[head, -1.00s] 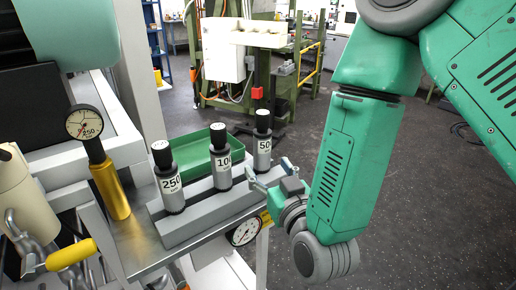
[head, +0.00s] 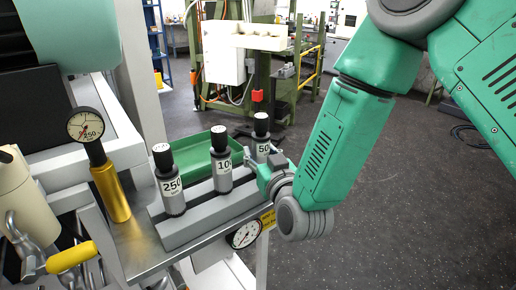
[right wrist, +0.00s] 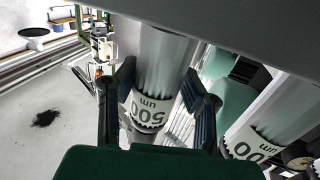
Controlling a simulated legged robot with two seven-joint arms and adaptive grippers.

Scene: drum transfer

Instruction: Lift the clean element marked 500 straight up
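The element marked 500 (head: 262,127) is a grey cylinder with a black top, upright at the far right of the grey block (head: 190,228). In the head view its label is partly hidden by my right gripper (head: 262,160). In the right wrist view my right gripper (right wrist: 160,112) has a finger on each side of the element (right wrist: 158,80), whose 500 label shows upside down. The fingers look open, with small gaps beside the element. My left gripper is not in view.
Elements marked 100 (head: 221,165) and 250 (head: 170,185) stand in the same block. A green tray (head: 190,150) lies behind. A gold-handled dial gauge (head: 110,190) stands left, and another dial (head: 244,235) is at the front edge. Floor is clear to the right.

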